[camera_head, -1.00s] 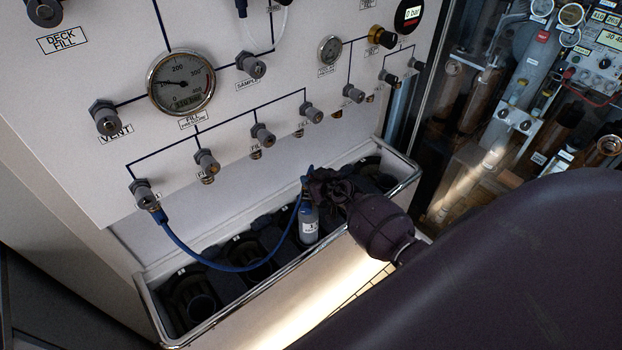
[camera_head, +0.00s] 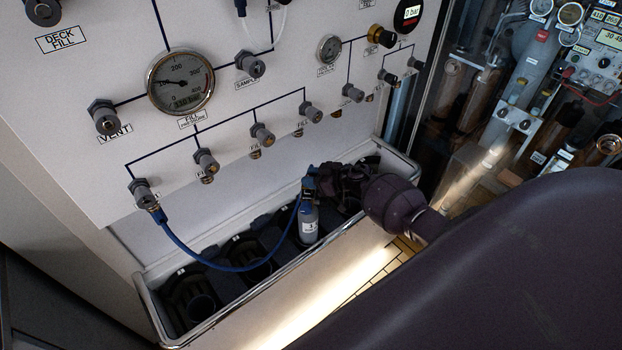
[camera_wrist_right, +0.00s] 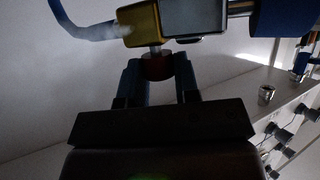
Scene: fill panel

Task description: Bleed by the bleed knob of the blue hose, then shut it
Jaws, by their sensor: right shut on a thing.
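The blue hose (camera_head: 205,264) hangs in a loop from the leftmost fill valve (camera_head: 143,191) to the top of a grey bottle (camera_head: 308,226) in the trough. My right gripper (camera_head: 317,181) is at the bottle's top, reaching in from the right. In the right wrist view its two fingers (camera_wrist_right: 158,80) are closed around a small reddish-brown bleed knob (camera_wrist_right: 157,67). The knob sits on a short stem under a brass block (camera_wrist_right: 141,24), where the blue hose (camera_wrist_right: 75,24) enters. In the head view the knob is hidden by the gripper. My left gripper is out of view.
The trough's metal rim (camera_head: 270,284) runs in front of the bottle, and empty dark bottle holders (camera_head: 245,253) are beside it. The white panel with a pressure gauge (camera_head: 181,82) and several valves rises behind. A glass-fronted cabinet stands at the right.

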